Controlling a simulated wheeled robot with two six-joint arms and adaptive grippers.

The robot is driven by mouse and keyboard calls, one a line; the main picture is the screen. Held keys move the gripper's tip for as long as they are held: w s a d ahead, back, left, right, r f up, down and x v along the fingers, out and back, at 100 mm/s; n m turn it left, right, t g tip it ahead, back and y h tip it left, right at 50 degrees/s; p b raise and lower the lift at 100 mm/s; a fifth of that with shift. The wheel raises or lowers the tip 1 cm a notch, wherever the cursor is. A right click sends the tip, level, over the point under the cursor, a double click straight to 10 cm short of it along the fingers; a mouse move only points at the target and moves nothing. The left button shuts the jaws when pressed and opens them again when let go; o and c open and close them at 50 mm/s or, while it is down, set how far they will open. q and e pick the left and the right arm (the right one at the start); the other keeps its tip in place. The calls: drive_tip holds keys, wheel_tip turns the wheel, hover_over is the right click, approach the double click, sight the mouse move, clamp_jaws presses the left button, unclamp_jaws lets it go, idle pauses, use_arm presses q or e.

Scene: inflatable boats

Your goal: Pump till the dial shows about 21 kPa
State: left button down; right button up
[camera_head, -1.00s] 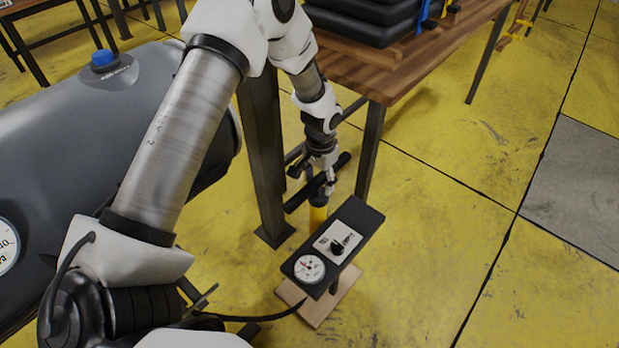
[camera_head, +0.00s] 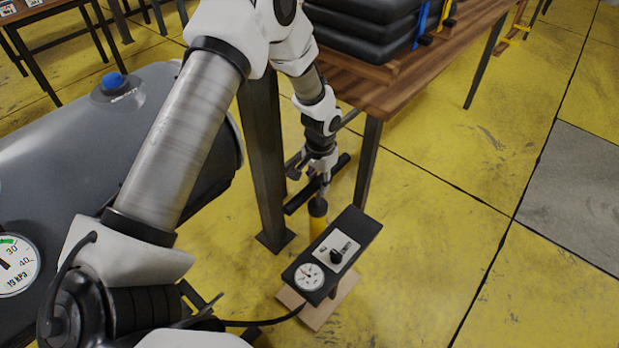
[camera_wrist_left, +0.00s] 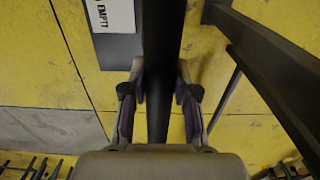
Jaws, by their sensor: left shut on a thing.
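My left gripper (camera_head: 321,178) is shut on the black bar handle (camera_head: 298,201) of a floor pump. The yellow pump barrel (camera_head: 317,226) stands upright below it, with a short length of rod between. In the left wrist view, the handle (camera_wrist_left: 158,118) runs between the two fingers. A large white dial (camera_head: 14,266) is cut off at the left edge. My right gripper is out of view.
A black box (camera_head: 360,228) with a small gauge (camera_head: 309,277) and a knob stands by the pump, over a wooden base (camera_head: 319,312). A grey inflatable tube (camera_head: 50,150) with a blue cap lies left. A wooden table (camera_head: 405,88) stands behind; yellow floor at right is clear.

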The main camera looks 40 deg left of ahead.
sight(318, 193)
use_arm(q)
wheel_tip(318, 193, up, 2)
drive_tip(key=shift+w+r+p, duration=0.15)
drive_tip(key=shift+p, duration=0.15)
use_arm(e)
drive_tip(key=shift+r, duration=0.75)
use_arm(q)
drive_tip(key=shift+f, duration=0.25)
drive_tip(key=f+b, duration=0.3)
drive_tip(key=f, duration=0.3)
drive_tip(key=shift+s+f, duration=0.1)
drive_tip(key=shift+s, duration=0.1)
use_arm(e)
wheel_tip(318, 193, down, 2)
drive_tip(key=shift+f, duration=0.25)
use_arm(q)
drive_tip(key=shift+r, duration=0.25)
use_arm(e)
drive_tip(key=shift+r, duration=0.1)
